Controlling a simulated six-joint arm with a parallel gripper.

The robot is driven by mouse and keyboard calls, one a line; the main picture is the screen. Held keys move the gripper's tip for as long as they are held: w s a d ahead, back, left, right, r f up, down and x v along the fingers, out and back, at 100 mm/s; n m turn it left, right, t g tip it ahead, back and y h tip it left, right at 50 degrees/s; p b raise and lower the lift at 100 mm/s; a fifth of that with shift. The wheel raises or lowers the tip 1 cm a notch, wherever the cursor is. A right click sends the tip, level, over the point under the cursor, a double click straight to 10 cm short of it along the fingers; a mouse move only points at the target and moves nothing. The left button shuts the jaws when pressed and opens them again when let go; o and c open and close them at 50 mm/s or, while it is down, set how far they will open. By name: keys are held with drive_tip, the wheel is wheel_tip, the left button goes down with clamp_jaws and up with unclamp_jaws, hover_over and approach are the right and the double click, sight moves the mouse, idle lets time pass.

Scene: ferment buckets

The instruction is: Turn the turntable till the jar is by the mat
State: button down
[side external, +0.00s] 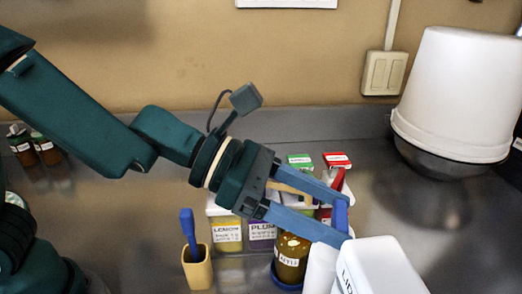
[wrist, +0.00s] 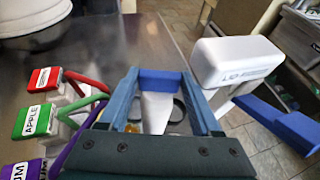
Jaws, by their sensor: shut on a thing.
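My gripper (side external: 341,215) has blue fingers and is shut on a white piece with a blue bar across its top (wrist: 160,82). The white part hangs down between the fingers. I cannot tell if this piece belongs to the turntable. An amber jar with a white label (side external: 291,256) stands under my gripper in the side view, partly hidden by the fingers. A blue rim (side external: 284,284) shows at its foot; I cannot tell if it is the turntable. In the wrist view the fingers hide most of what lies below. I cannot make out the mat.
A white box labelled LID (side external: 378,268) stands close right of my gripper. Labelled containers, including a yellow one (side external: 227,234) and a purple one (side external: 262,232), stand left and behind. A yellow cup (side external: 197,270) holds a blue tool. A white bucket (side external: 455,90) is at back right.

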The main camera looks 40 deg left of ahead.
drive_tip(key=shift+d+r+n+t, duration=0.1)
drive_tip(key=shift+n+t, duration=0.2)
drive_tip(key=shift+t, duration=0.1)
drive_tip(key=shift+c, duration=0.4)
unclamp_jaws()
drive_tip(key=shift+v, duration=2.55)
drive_tip(key=shift+r, duration=0.1)
